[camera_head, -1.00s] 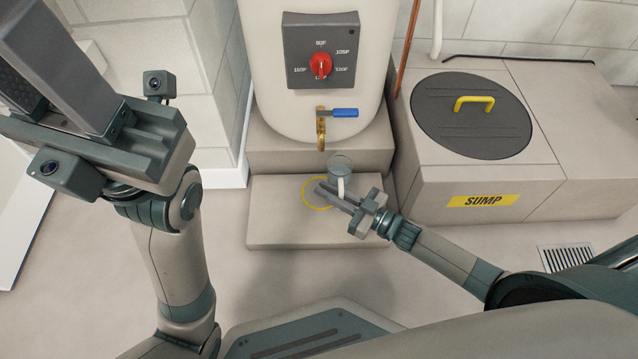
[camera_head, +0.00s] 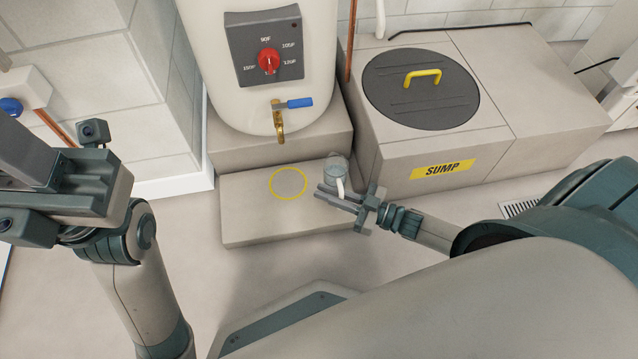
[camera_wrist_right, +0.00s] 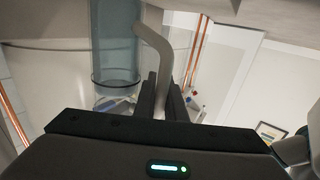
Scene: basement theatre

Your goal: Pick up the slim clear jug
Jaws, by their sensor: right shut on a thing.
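The slim clear jug (camera_head: 333,166), with a pale curved handle, is at the right edge of the low step in the head view. In the right wrist view the bluish see-through jug (camera_wrist_right: 115,50) stands beside its handle (camera_wrist_right: 158,50). My right gripper (camera_head: 320,190) is shut on the handle; in the wrist view its fingers (camera_wrist_right: 162,100) sit either side of it. The gap under the jug is hard to judge. My left gripper (camera_head: 22,150) is at the left edge, far from the jug, its fingertips not clearly shown.
The low step (camera_head: 250,215) bears a yellow ring (camera_head: 289,184), with nothing inside it. Behind stands a white tank (camera_head: 260,25) with a red dial (camera_head: 268,61) and a brass tap (camera_head: 279,125) with a blue lever. A sump box (camera_head: 440,172) stands close on the right.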

